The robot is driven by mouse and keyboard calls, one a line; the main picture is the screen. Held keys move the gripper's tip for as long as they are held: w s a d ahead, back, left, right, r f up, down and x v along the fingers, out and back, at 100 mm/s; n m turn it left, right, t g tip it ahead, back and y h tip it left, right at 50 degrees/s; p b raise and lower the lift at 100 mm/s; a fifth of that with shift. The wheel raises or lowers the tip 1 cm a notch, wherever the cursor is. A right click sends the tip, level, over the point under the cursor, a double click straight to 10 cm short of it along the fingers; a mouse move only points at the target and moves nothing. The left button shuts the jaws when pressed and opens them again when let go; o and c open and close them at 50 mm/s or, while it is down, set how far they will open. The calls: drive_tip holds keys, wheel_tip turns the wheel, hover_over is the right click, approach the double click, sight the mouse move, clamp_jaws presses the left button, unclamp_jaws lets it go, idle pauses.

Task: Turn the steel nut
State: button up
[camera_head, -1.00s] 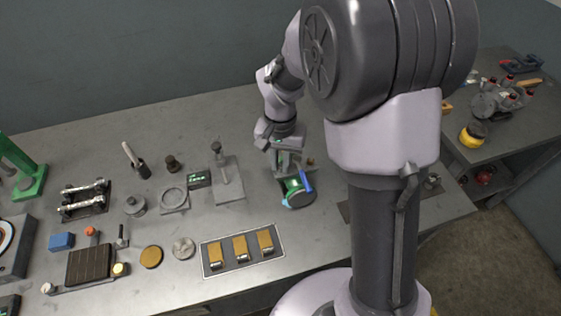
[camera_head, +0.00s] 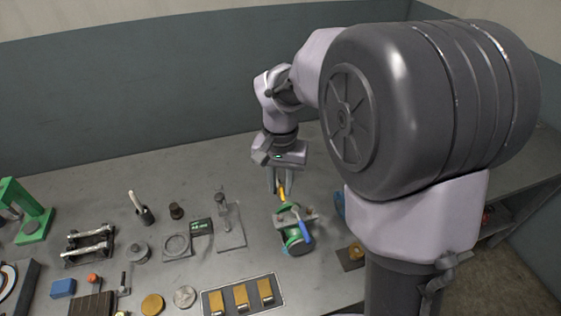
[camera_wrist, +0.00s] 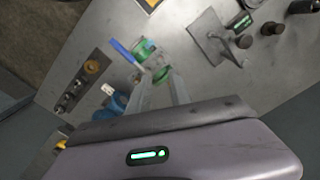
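A dark plate (camera_wrist: 70,100) in the wrist view carries a brass-coloured nut-like piece (camera_wrist: 93,66) and darker metal pieces (camera_wrist: 76,86) in a row. I cannot tell for sure which is the steel nut. In the head view my arm hides most of this plate; only its corner with the brass piece (camera_head: 356,250) shows. My gripper (camera_head: 278,186) is above the bench, just behind a green round device with a blue handle (camera_head: 297,238). In the wrist view its fingers (camera_wrist: 162,78) are apart with nothing clearly held between them. A yellow piece (camera_head: 282,194) shows by the fingertips.
A post on a grey plate (camera_head: 228,222) and a small green display (camera_head: 200,227) stand left of the device. A tray with brass blocks (camera_head: 274,310) lies in front. A blue object (camera_head: 340,208) stands to the right, partly behind my arm. Bare bench lies behind the tools.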

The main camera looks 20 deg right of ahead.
wheel_tip(320, 180, up, 6)
drive_tip(key=shift+f+p, duration=0.25)
drive_tip(key=shift+p, duration=0.35)
